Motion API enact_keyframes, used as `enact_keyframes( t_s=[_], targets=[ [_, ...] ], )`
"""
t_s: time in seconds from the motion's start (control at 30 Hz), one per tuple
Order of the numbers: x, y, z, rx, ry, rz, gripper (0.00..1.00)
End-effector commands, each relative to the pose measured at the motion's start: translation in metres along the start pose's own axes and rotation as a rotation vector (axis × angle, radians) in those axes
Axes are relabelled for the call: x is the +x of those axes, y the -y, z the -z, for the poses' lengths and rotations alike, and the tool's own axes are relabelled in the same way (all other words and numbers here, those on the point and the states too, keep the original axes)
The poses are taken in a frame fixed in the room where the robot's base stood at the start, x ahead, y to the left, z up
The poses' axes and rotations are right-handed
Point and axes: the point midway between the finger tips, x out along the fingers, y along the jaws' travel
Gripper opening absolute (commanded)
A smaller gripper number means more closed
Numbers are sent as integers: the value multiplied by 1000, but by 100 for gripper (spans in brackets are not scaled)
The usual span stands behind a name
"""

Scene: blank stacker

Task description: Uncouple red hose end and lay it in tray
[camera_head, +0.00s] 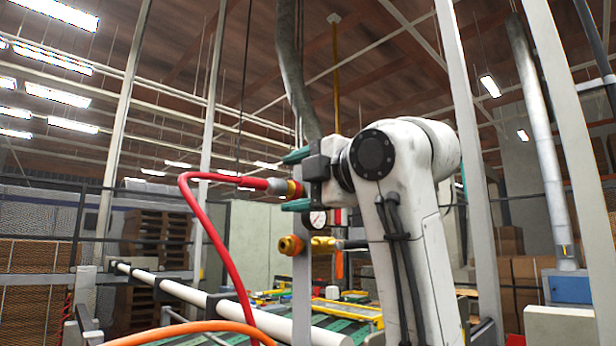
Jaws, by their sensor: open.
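The red hose (205,221) arcs up from the bottom and ends in a red sleeve with a grey metal collar (277,186). A brass-orange fitting (296,188) sits at the collar's right end. My gripper (294,181) is open, with one teal finger above the hose end and one below; contact cannot be told. The gripper body hides what lies behind the fitting, so I cannot tell whether the hose end is coupled. A second brass fitting (291,245) with no hose on its left end is below. A yellow-edged frame (348,310), possibly the tray, lies low behind.
A round gauge (318,219) is just below the gripper. A grey upright post (301,290) stands under the fittings. An orange hose (185,329) crosses the foreground. A conveyor with a white rail (225,305) runs behind.

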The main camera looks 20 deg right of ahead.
Motion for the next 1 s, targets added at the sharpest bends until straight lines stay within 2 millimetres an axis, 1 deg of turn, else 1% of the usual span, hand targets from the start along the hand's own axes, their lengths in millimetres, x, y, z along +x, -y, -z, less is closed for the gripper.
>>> enact_keyframes(
  t_s=[0.3,0.5,0.93,1.0],
  targets=[
    [28,0,0,1,0,2,72],
    [39,1,0,1,0,1,72],
    [42,0,0,0,0,0,72],
    [42,0,0,0,0,0,66]
  ],
)
